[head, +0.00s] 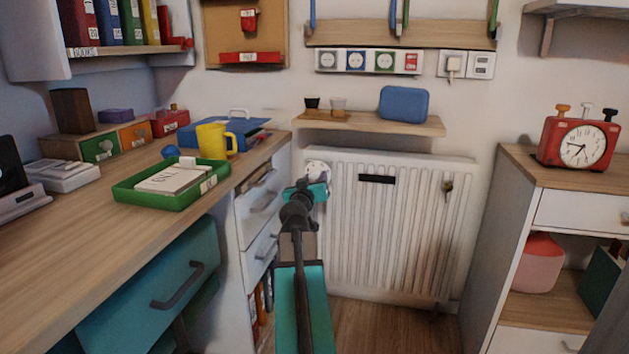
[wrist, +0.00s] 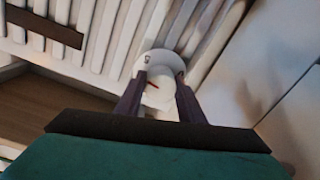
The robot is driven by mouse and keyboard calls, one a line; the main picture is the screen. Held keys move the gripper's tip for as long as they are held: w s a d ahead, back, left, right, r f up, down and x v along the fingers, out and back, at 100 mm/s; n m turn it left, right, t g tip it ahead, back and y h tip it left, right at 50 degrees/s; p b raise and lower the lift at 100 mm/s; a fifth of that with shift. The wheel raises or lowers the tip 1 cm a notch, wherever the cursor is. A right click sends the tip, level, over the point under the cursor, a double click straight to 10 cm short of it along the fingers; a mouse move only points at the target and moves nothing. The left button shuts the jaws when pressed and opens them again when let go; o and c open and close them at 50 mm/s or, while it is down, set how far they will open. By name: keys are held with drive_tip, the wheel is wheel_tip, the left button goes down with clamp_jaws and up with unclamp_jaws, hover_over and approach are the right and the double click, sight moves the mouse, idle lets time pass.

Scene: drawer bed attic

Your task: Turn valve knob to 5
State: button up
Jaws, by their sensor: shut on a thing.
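The white valve knob (wrist: 158,88) sits at the radiator's edge in the wrist view, with a red pointer mark on its face. A round white dial plate (wrist: 161,61) lies behind it with a small dark mark that looks like a digit; other digits cannot be read. My gripper (wrist: 160,87) has its two dark fingers on either side of the knob, shut on it. In the head view the valve (head: 317,170) shows at the radiator's upper left, partly hidden by my gripper (head: 314,186).
The white radiator (head: 400,230) with a dark strip stands under a wooden shelf (head: 370,122). The desk (head: 80,215) with a green tray (head: 150,201) and drawers is close on the left. A cabinet (head: 585,205) with a red clock (head: 578,143) stands right. Floor shows below the radiator.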

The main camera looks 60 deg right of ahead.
drive_tip(key=shift+s+d+m, duration=0.1)
drive_tip(key=shift+s+m, duration=0.05)
drive_tip(key=shift+m, duration=0.85)
drive_tip(key=shift+s+d+m, duration=0.1)
drive_tip(key=shift+s+m, duration=0.05)
drive_tip(key=shift+m, duration=0.85)
drive_tip(key=o, duration=1)
drive_tip(key=shift+o, duration=0.2)
drive_tip(key=shift+w+a, duration=0.1)
drive_tip(key=shift+a, duration=0.15)
